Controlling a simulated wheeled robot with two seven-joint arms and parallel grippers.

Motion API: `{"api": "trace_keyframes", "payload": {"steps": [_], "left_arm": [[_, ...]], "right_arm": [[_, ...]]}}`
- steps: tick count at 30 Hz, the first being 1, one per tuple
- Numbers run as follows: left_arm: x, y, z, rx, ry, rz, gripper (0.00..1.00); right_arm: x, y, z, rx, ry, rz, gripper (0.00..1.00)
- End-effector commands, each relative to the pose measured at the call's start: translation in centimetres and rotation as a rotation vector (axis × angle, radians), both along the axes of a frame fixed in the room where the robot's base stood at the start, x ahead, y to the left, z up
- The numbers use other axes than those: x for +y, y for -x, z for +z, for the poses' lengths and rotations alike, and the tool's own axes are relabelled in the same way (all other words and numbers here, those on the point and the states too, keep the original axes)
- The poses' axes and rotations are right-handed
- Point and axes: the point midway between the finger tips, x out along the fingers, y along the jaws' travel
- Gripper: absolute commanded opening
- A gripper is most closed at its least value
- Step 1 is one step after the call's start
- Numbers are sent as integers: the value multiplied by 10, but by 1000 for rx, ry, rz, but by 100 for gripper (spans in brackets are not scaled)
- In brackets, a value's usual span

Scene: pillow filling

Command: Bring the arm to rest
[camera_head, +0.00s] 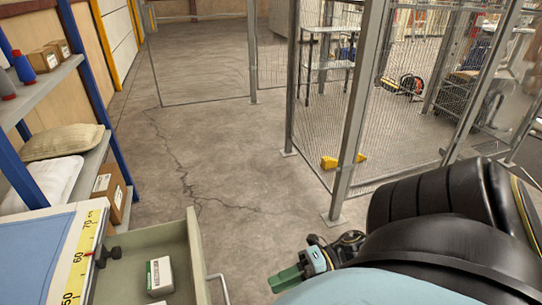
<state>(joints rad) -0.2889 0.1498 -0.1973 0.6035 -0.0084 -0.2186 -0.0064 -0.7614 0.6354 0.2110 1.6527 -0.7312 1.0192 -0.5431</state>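My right arm comes in from the right edge, large and black with a pale blue part. My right gripper (288,280) shows low in the middle, with a green part at its end, above the floor and to the right of the open drawer. Its fingers are small and partly hidden, so I cannot tell whether it is open or shut. I see nothing held in it. My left gripper is not in view.
An open drawer (195,262) holds a small white and green box (159,276). A table with a yellow ruler (78,262) is at lower left. A shelf (92,172) holds pillows and boxes. A wire fence (325,120) stands at right. The middle floor is clear.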

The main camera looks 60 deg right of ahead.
Motion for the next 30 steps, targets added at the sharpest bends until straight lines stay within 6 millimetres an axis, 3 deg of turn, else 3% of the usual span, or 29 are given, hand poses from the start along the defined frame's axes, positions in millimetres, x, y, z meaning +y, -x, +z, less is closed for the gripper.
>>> {"api": "trace_keyframes", "payload": {"steps": [16, 20, 23, 26, 30], "left_arm": [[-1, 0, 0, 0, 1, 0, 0], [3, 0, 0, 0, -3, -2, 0], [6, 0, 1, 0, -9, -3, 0], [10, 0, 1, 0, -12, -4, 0], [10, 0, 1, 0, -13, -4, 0]], "right_arm": [[0, 0, 0, 1, 0, -1, 28], [-7, -6, -14, 43, -24, -81, 28], [-25, -15, -51, 156, -85, -282, 28], [-47, -16, -115, 351, -185, -582, 28], [-58, 14, -217, 678, -324, -1002, 28]]}}
